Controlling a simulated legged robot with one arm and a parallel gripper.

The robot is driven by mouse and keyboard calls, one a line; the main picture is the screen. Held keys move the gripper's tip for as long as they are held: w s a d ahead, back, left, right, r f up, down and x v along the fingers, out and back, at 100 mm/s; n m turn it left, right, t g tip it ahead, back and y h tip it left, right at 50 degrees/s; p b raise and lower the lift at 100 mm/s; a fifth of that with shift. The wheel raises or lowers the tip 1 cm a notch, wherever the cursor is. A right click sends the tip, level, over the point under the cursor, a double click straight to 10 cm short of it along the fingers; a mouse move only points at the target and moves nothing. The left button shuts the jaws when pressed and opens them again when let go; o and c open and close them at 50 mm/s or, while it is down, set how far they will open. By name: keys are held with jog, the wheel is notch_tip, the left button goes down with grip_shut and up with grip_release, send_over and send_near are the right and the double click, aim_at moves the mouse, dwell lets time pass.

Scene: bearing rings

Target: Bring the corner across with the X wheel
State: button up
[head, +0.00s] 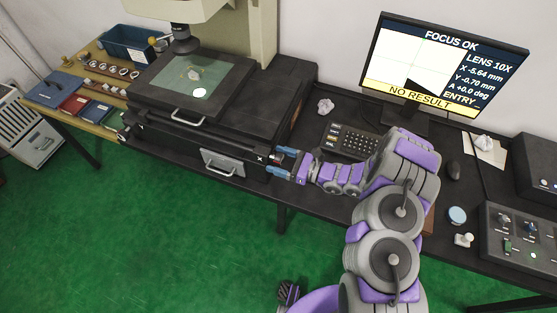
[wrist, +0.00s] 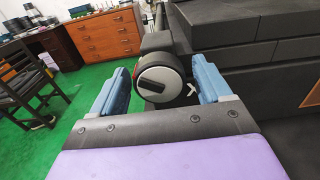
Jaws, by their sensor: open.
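The X wheel (wrist: 158,80) is a round black knob with a pale face and a dark bar across it, in the middle of the wrist view. A white X mark is on the black housing beside it. My gripper (wrist: 163,82) is open, with one blue finger on each side of the wheel; I cannot tell whether either touches it. In the head view my gripper (head: 280,162) is at the stage's front right, largely hiding the wheel. The monitor (head: 442,62) shows a dark corner at the lower middle of the picture, X -5.64 mm, Y -0.70 mm and "NO RESULT".
The glass stage (head: 193,82) under the lens holds a small part and a bright spot. A control box (head: 520,236) stands at the right. Green floor lies open in front.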

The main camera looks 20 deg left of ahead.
jog(key=shift+d+r, duration=0.2)
jog(key=shift+d, duration=0.35)
jog(key=c, duration=0.3)
jog(key=shift+a+f, duration=0.1)
jog(key=shift+a, duration=0.4)
jog(key=c, duration=0.4)
jog(key=shift+d, duration=0.1)
jog(key=c, duration=0.3)
